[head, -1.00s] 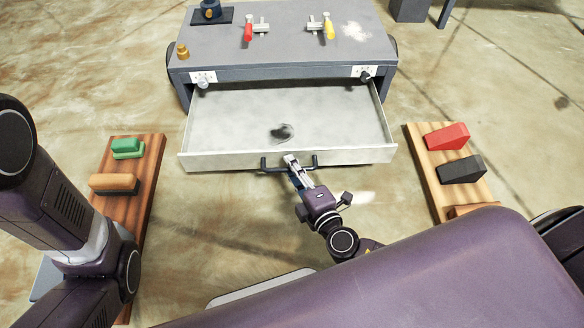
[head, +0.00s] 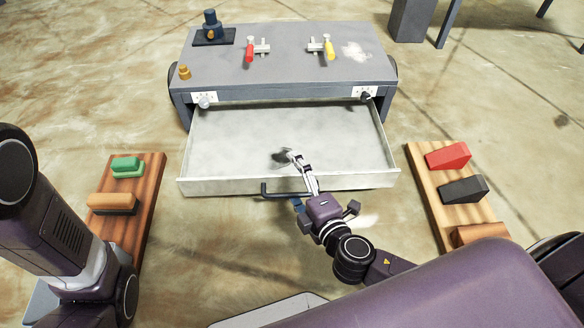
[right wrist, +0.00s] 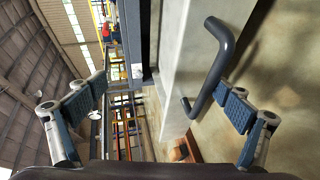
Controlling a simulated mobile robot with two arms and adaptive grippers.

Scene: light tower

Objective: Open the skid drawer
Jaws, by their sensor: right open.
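The skid drawer (head: 230,185) is a pale metal tray pulled far out of the grey skid (head: 290,68). Its dark bar handle (head: 266,191) is on the front panel; it also shows in the right wrist view (right wrist: 218,65). My right gripper (head: 300,172) is at the front panel, with a finger showing above the panel's top edge. In the right wrist view its two fingers (right wrist: 160,105) are spread wide, with the handle and panel between them, the handle nearer the right finger. No grip on the handle shows. My left gripper is out of view.
A wooden board with blocks (head: 140,205) lies on the left floor, another (head: 430,185) on the right. Red and yellow clamps (head: 250,50) and a dark fitting (head: 211,30) stand on the skid top.

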